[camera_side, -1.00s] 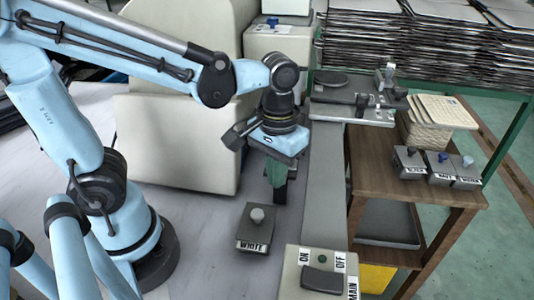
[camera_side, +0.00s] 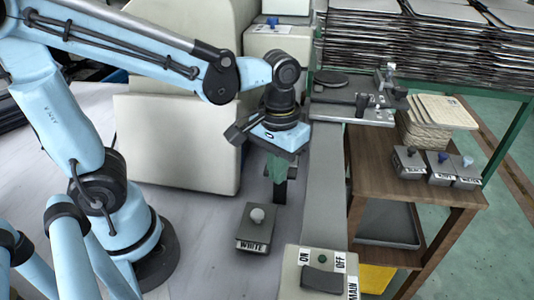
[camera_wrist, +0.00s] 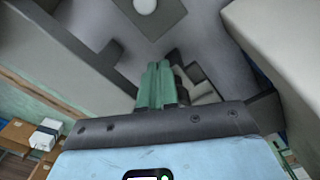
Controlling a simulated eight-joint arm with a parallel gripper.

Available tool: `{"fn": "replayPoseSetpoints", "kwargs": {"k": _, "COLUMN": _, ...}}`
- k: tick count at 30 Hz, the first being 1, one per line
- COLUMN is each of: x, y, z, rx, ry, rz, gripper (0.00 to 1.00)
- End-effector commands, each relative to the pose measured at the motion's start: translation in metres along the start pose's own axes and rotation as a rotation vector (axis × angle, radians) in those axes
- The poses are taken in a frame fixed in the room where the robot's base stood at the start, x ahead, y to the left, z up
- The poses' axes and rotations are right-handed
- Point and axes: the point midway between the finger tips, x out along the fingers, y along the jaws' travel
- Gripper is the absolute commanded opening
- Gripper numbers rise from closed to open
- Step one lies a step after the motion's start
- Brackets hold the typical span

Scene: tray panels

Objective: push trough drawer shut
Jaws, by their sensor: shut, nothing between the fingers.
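No part is labelled as the trough drawer, and I cannot tell which part it is. A dark grey box marked WHITE (camera_side: 254,233) with a round pale knob (camera_side: 257,214) stands on the grey surface. The box and knob also show at the top of the wrist view (camera_wrist: 150,14). My gripper (camera_side: 280,190) points down behind and slightly right of that box, apart from its knob. Its green fingers are together and empty, also in the wrist view (camera_wrist: 157,82). The large cream block (camera_side: 178,150) stands left of my gripper.
A long grey strip (camera_side: 325,190) runs right of my gripper. A cream switch box (camera_side: 318,275) marked ON, OFF and MAIN stands in front. A brown shelf unit (camera_side: 375,150) with small knobbed boxes (camera_side: 440,168) stands to the right. The grey surface left of the WHITE box is clear.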

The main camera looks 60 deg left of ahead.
Motion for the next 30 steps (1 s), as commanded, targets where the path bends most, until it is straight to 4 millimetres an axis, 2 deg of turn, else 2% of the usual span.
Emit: {"fn": "replayPoseSetpoints", "kwargs": {"k": 30, "x": 0.000, "y": -0.019, "z": -0.032, "rx": -0.001, "ry": 0.001, "rz": 0.000, "gripper": 0.00}}
